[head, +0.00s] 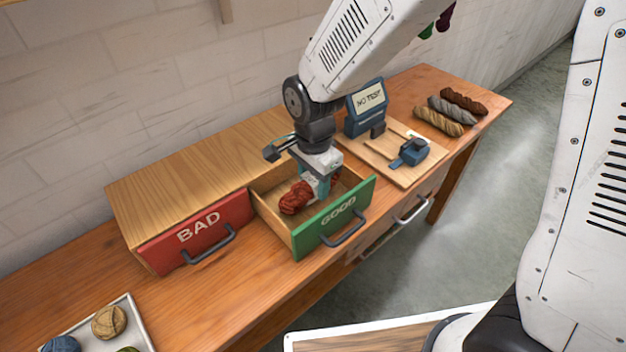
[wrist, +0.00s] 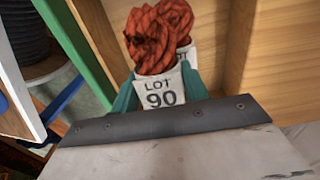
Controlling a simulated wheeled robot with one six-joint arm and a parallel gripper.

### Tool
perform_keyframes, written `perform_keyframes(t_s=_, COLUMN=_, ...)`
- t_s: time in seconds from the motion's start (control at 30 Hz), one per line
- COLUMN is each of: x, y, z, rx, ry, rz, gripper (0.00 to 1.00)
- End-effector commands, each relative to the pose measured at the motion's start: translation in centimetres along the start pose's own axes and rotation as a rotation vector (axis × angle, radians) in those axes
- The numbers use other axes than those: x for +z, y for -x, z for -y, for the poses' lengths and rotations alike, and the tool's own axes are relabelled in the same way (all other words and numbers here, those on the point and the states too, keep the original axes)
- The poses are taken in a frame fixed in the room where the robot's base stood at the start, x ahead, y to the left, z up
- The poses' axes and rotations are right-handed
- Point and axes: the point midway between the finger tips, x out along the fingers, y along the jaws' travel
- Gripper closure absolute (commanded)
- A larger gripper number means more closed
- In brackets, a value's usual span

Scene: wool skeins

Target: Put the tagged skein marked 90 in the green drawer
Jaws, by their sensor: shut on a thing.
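The tagged skein (head: 295,198) is rust-red twisted wool. In the wrist view the skein (wrist: 158,40) has a white tag (wrist: 160,90) reading "LOT 90". My gripper (head: 318,186) is shut on it and holds it at the open green drawer (head: 335,216), which is marked GOOD. The skein appears within the drawer's walls; whether it touches the drawer floor I cannot tell. In the wrist view my teal fingers (wrist: 160,95) stand on both sides of the tag. Part of the skein is hidden behind my gripper.
The red drawer (head: 195,236) marked BAD is shut, left of the green one. A blue device (head: 367,98) reading "NO TEST" stands on a wooden board (head: 378,157) to the right. Several skeins (head: 440,121) lie at the far right. A white tray (head: 135,318) of wool balls is at front left.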

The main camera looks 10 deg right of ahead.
Motion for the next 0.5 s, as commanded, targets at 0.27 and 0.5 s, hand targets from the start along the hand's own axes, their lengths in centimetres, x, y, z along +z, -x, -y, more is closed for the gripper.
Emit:
perform_keyframes(t_s=0.27, x=0.01, y=-0.31, z=-0.02, rx=0.001, ry=0.000, rz=0.000, gripper=0.33)
perform_keyframes(t_s=0.5, x=0.02, y=-0.10, z=0.00, rx=0.000, ry=0.000, rz=0.000, gripper=0.33)
